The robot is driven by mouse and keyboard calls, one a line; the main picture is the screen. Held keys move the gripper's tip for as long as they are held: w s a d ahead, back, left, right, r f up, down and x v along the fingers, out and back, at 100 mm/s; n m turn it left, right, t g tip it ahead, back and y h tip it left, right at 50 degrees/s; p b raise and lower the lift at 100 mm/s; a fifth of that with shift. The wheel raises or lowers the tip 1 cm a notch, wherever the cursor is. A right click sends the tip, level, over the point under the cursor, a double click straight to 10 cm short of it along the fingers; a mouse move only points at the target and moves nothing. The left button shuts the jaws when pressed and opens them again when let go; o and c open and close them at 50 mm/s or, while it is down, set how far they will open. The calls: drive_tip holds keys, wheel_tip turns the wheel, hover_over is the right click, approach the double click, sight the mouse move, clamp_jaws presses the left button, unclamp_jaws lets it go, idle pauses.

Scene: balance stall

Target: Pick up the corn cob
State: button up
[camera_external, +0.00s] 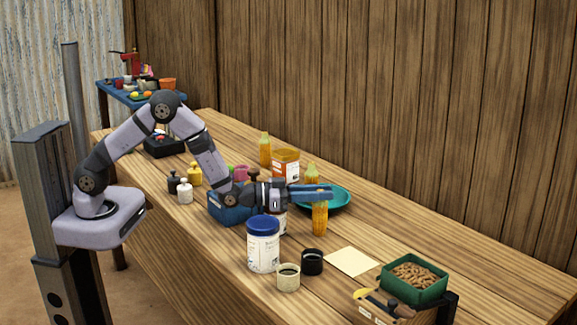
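An upright orange-yellow piece (319,219) that looks like a corn cob stands on the table under my gripper's fingertips. Its top is hidden by the fingers. A similar orange piece with a paler top (312,173) shows just above and behind the fingers; I cannot tell whether the two are one thing. Another like it (265,150) stands further back. My gripper (318,192) has blue fingers, level and pointing right, across the front of these pieces. Whether the fingers are apart or hold anything is unclear.
A teal plate (337,200) lies behind the fingers. A white tub with a blue lid (263,245), a pale cup (288,278) and a black cup (312,262) stand in front. An orange-and-white box (286,165) is behind. A green bin (413,290) stands right.

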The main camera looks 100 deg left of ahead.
clamp_jaws()
drive_tip(key=shift+r, duration=0.2)
